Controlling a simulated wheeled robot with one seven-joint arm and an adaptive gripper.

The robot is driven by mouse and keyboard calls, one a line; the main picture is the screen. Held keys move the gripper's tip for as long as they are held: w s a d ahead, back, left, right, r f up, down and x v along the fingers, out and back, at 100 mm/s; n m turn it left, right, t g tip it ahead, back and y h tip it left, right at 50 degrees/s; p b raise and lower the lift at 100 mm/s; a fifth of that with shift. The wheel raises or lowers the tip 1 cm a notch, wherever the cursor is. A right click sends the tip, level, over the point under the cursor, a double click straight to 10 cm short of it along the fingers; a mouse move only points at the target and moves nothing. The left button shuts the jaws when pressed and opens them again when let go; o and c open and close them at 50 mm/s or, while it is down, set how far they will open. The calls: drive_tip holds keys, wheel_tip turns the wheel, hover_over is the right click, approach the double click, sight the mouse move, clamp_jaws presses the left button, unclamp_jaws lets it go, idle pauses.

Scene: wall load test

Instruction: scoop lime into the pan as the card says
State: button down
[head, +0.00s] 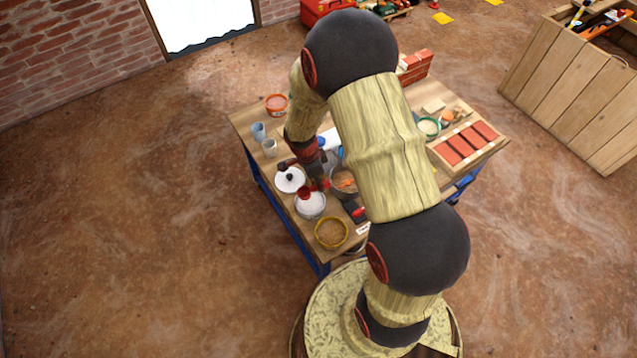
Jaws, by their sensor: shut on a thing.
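My gripper (318,178) is dark and points down over the front left of the workbench. It is shut on what looks like a red scoop (304,193), whose bowl is above a round tub of white powder (311,208), probably the lime. I cannot tell whether the scoop touches the powder or holds any. A grey round pan (344,187) with something orange in it is just right of my gripper, partly hidden by my arm. A small white label (362,230) lies near the front edge; its writing is too small to read, and I cannot tell whether it is the card.
A white lid (290,179) with a dark knob, a yellow tub of brown material (331,233), pale cups (269,147) and an orange tub (276,104) crowd the left side. A tray of red bricks (467,143) and a green tub (428,127) are on the right.

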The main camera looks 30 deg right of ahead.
drive_tip(key=shift+w+a+f+h+b, duration=0.1)
drive_tip(key=shift+a+f+h+b, duration=0.35)
drive_tip(key=shift+b, duration=1)
drive_tip(key=h+b, duration=0.1)
drive_tip(key=f+b, duration=0.1)
drive_tip(key=b, duration=0.1)
drive_tip(key=shift+w+a+f+g+h, duration=0.1)
drive_tip(key=shift+a+g+h, duration=0.25)
drive_tip(key=shift+g, duration=0.05)
wheel_tip(320, 180, down, 3)
drive_tip(key=b, duration=0.4)
drive_tip(key=shift+r+p, duration=1)
drive_tip(key=shift+r, duration=1.65)
